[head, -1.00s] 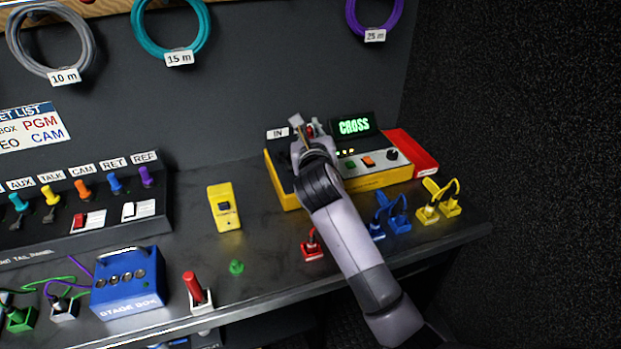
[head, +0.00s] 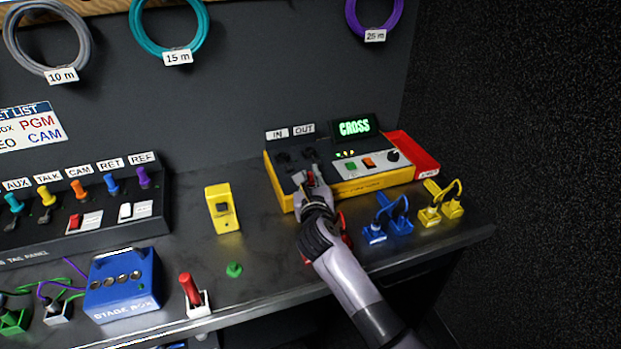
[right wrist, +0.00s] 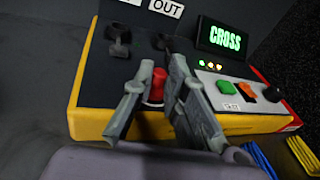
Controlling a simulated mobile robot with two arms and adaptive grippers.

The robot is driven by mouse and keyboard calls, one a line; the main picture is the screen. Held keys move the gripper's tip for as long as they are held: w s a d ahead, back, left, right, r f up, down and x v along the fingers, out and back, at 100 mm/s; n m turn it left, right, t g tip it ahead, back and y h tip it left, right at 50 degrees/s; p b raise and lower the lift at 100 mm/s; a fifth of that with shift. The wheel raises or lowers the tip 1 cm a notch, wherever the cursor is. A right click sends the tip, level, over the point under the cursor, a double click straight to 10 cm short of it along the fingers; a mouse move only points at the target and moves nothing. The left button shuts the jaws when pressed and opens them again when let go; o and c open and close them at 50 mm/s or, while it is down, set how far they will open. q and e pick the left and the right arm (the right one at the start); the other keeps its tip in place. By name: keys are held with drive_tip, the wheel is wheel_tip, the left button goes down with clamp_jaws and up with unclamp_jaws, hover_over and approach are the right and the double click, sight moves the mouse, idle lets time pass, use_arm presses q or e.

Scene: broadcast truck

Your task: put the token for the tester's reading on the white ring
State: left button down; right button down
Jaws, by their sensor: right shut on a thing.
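The tester is a yellow and black box (head: 345,188) at the back right; its display (head: 355,127) reads CROSS in green, and it also shows in the right wrist view (right wrist: 224,38). My right gripper (head: 313,184) is in front of the tester's IN and OUT sockets. It is shut on a small red plug-like piece, seen between the fingers in the right wrist view (right wrist: 157,86). Another red piece (head: 344,228) is partly hidden behind my right arm. A small green piece (head: 234,269) stands on the desk; I cannot tell if it is a token. My left gripper is not in view.
Blue leads (head: 388,220) and yellow leads (head: 441,205) lie on the right. A yellow handheld box (head: 223,209), a red-handled white piece (head: 193,293) and a blue stage box (head: 124,284) are on the left. Bare desk lies around the green piece.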

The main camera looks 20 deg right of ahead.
drive_tip(key=shift+f, duration=0.1)
drive_tip(key=c, duration=1.6)
unclamp_jaws()
drive_tip(key=v, duration=1.2)
drive_tip(key=shift+r, duration=0.2)
